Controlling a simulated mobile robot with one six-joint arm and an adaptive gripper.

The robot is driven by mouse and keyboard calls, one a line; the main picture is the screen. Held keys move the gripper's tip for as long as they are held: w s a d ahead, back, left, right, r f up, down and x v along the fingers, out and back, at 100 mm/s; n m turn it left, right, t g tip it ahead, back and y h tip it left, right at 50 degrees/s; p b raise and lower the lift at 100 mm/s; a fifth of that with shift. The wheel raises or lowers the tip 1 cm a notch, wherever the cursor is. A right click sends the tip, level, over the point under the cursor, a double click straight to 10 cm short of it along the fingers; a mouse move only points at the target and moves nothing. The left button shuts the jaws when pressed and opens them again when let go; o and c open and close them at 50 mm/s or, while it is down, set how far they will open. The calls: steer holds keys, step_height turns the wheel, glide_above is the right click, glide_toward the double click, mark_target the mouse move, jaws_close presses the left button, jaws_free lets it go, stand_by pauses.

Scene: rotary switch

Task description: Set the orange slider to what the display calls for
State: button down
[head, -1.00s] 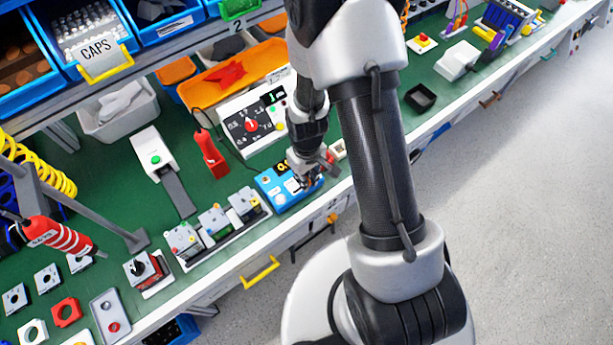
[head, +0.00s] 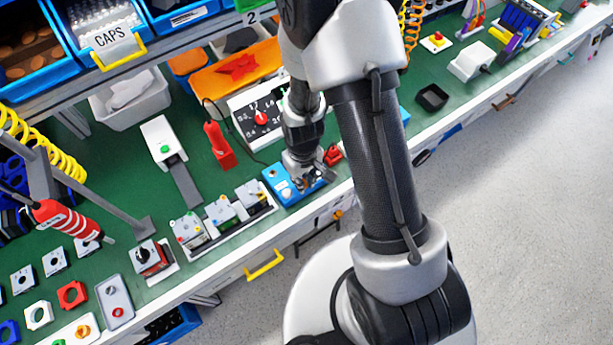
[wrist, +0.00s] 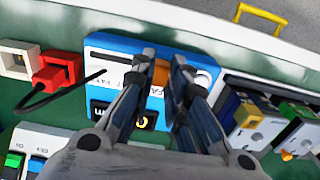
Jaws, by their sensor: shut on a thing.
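The blue slider box (head: 272,178) sits near the bench's front edge in the head view. It also shows in the wrist view (wrist: 112,44), with a slot line and white label. My gripper (wrist: 164,64) is shut on the orange slider (wrist: 160,74), which shows between the fingertips. The fingers cover much of the label and scale, so I cannot read the slider's setting. A dark display (wrist: 147,120) with a yellow figure is partly hidden behind the fingers; I cannot read its value. In the head view my gripper (head: 308,183) is over the box and hides the slider.
A red plug (wrist: 58,70) with a black cable is beside the box. Several small switch boxes (head: 222,212) stand on its other side.

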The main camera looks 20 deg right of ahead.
steer(key=c, duration=1.6)
jaws_free()
steer(key=shift+a, duration=0.2)
steer(key=shift+o, duration=0.2)
steer(key=shift+r, duration=0.1)
steer(key=shift+r, duration=0.35)
step_height(320, 180, up, 11)
steer(key=s+d+r+m+t, duration=0.1)
steer(key=s+d+r+t, duration=0.1)
steer(key=s+r, duration=0.5)
steer(key=s+d+r+m+t, duration=0.1)
steer(key=s+r, duration=0.6)
steer(key=r, duration=0.8)
steer(key=shift+d+r+m+t, duration=0.2)
steer(key=shift+d+m+t, duration=0.2)
steer(key=shift+m+t, duration=0.4)
